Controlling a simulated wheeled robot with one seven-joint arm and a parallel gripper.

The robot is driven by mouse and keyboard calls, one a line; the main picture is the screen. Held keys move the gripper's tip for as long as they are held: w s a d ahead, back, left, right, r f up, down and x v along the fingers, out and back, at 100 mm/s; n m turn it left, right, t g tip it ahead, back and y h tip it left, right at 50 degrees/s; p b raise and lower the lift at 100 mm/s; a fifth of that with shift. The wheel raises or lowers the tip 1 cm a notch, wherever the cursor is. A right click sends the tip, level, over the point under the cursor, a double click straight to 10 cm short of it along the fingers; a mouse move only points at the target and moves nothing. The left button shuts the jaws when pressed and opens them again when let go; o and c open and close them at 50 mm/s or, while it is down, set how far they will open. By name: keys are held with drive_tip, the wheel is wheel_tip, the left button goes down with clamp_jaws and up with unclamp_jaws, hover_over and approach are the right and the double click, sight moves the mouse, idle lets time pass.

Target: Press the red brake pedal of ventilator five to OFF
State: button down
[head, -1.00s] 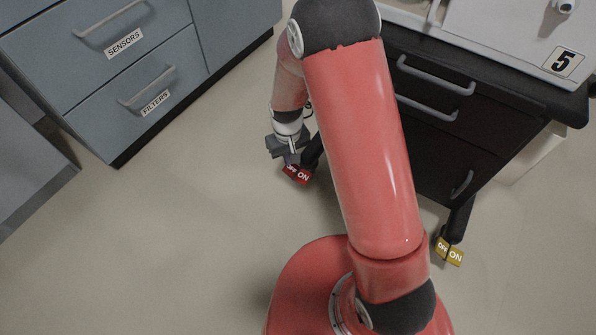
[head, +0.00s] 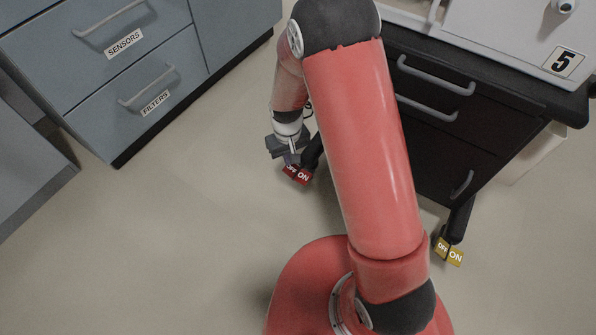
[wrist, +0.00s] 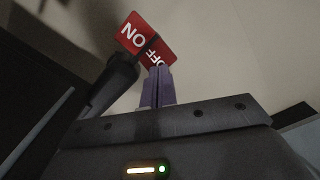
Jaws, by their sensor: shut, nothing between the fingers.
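The red brake pedal (head: 302,176), with white OFF and ON labels, is low near the floor at the left front leg of ventilator five's cart (head: 440,140). My gripper (head: 291,160) is shut and empty, pointing down at the OFF half and covering part of it in the head view. In the wrist view, the red pedal (wrist: 146,38) shows both words, and my shut fingertips (wrist: 158,72) are at the lower edge of OFF. They look very near or touching; I cannot tell which. The pedal's tilt is unclear.
A yellow OFF/ON pedal (head: 449,251) sits at the cart's right front leg. A blue-grey cabinet (head: 140,70) with drawers marked SENSORS and FILTERS stands at the left. The floor (head: 190,220) between is clear.

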drive_tip(key=shift+f, duration=0.1)
idle(0.4)
drive_tip(key=shift+f+b, duration=0.6)
drive_tip(key=shift+f, duration=0.9)
drive_tip(key=shift+r+p, duration=2.45)
drive_tip(key=shift+r, duration=1.15)
